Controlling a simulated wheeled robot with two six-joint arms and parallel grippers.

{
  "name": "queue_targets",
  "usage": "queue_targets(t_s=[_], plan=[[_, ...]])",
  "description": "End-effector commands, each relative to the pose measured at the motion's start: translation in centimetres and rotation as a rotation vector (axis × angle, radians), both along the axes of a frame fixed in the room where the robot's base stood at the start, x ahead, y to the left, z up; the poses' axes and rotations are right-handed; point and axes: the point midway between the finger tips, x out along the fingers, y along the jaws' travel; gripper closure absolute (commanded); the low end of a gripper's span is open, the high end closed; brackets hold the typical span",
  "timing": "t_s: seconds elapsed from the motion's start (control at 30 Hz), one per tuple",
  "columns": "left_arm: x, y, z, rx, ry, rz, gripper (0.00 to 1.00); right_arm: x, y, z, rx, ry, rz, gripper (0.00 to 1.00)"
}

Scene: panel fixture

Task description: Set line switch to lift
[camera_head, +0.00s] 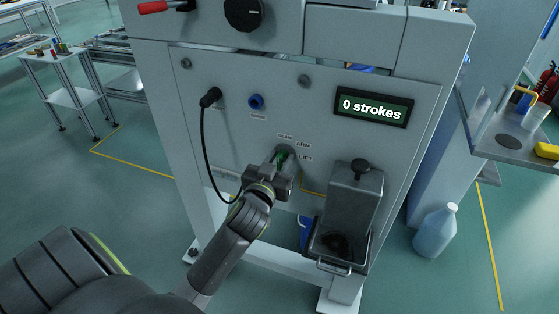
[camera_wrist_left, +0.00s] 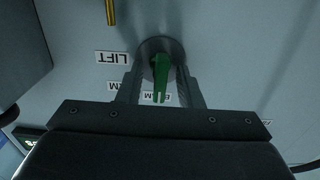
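The line switch is a green handle on a round grey base (camera_head: 281,155), on the front panel of the grey cabinet. In the left wrist view, which is upside down, the green handle (camera_wrist_left: 160,75) points at a partly covered label ending in M. The ARM label (camera_head: 303,144) and LIFT label (camera_head: 306,156) are to its right in the head view. LIFT also shows in the wrist view (camera_wrist_left: 112,57). My left gripper (camera_wrist_left: 161,88) is open, with one finger on each side of the handle and gaps between. My right gripper is not in view.
A display (camera_head: 373,106) reads "0 strokes". A black cable (camera_head: 204,145) hangs left of the switch, and a blue socket (camera_head: 256,102) sits above it. A grey pump-like unit with a black knob (camera_head: 361,168) juts out at the right. A bluish jug (camera_head: 436,231) stands on the floor.

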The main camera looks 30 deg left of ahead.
Motion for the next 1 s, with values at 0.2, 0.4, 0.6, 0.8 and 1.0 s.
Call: queue_targets(t_s=[0.2, 0.4, 0.6, 0.8, 1.0], plan=[[0.06, 0.02, 0.00, 0.001, 0.000, 0.000, 0.67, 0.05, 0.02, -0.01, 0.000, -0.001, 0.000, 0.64], [0.04, 0.01, 0.00, 0.001, 0.000, 0.000, 0.90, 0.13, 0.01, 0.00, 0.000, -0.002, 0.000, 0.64], [0.03, 0.01, 0.00, 0.001, 0.000, 0.000, 1.00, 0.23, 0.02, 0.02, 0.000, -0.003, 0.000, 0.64], [0.02, -0.01, 0.06, 0.024, 0.007, 0.000, 1.00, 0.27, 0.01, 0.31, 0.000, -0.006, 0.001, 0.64], [0.03, -0.04, 0.23, 0.111, 0.028, 0.000, 1.00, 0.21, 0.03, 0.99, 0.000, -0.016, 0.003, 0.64]])
